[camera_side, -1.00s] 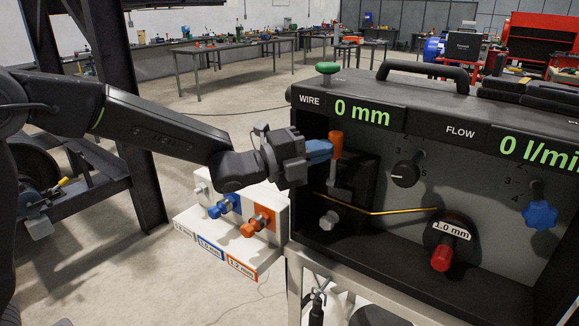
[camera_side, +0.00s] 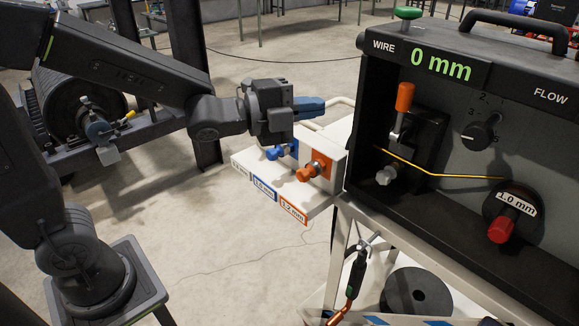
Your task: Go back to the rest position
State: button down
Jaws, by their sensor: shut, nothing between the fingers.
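My gripper (camera_side: 318,106) is at the centre of the side view, with its blue fingers shut and empty. It is to the left of the black wire feeder box (camera_side: 355,165) and apart from it. The orange-handled lever (camera_side: 404,98) inside the box stands upright, clear of my gripper. A yellow-gold wire (camera_side: 440,174) runs from beside the lever to the 1.0 mm spool holder with a red knob (camera_side: 502,228). No marked rest position shows.
A white stand (camera_side: 325,190) with blue and orange rollers is just below my gripper. A welding torch (camera_side: 354,275) hangs under the box, near a dark round reel (camera_side: 418,292). A dark steel post (camera_side: 195,95) stands behind my arm. Open floor lies below the stand.

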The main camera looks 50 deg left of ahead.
jog(key=s+a+f+n+g+y, duration=0.2)
jog(key=s+n+g, duration=0.1)
jog(key=s+n, duration=0.3)
jog(key=s+a+f+n+g+y, duration=0.2)
jog(key=s+a+n+g, duration=0.1)
jog(key=s+n, duration=0.4)
jog(key=s+a+f+n+g+y, duration=0.1)
jog(key=s+a+n+g+y, duration=0.2)
jog(key=s+n, duration=0.4)
jog(key=shift+f+n+g, duration=0.4)
jog(key=shift+n+g, duration=0.3)
